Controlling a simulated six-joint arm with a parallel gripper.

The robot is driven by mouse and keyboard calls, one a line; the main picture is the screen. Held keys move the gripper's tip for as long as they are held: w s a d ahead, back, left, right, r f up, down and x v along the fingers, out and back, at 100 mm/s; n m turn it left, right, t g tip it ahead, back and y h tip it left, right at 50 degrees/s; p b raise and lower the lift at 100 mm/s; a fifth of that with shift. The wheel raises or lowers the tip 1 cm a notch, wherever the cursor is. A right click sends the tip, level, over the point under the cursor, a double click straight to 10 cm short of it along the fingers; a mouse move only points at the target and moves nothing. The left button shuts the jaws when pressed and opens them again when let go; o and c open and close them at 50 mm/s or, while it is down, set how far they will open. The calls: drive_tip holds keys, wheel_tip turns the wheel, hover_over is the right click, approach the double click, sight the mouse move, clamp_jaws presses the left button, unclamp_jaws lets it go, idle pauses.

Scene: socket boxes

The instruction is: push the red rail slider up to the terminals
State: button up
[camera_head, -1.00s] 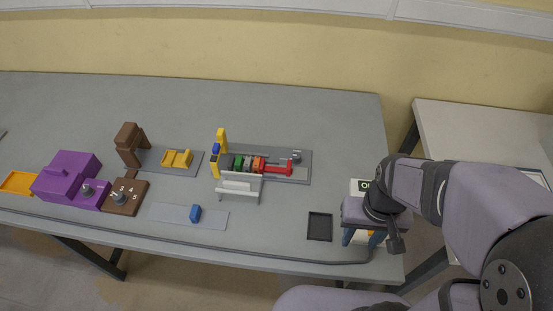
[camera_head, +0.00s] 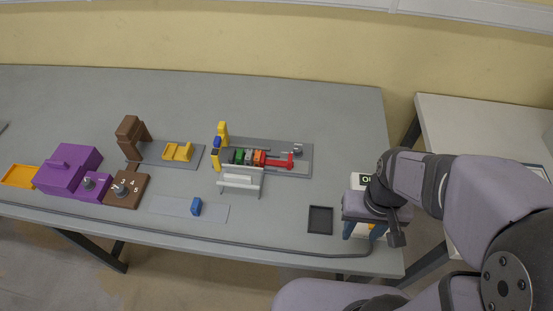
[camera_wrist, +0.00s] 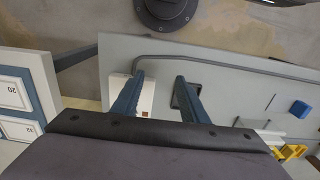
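The red rail slider (camera_head: 280,162) lies on a grey base plate (camera_head: 300,146) in the middle of the table in the head view. My gripper (camera_head: 361,231) is well to the right of the slider, above the table's right front part. In the wrist view, my gripper (camera_wrist: 160,77) has its two blue fingers apart with nothing held between them. The slider does not clearly show there.
A white stand (camera_head: 240,181) stands in front of the terminals. A blue block (camera_head: 196,207) and purple box (camera_head: 68,168) are left.

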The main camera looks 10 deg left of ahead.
drive_tip(key=shift+c, duration=1.3)
drive_tip(key=p, duration=0.1)
hover_over(290, 158)
drive_tip(key=shift+r, duration=0.25)
drive_tip(key=shift+f+p, duration=1.2)
drive_tip(key=shift+f, duration=2.45)
clamp_jaws()
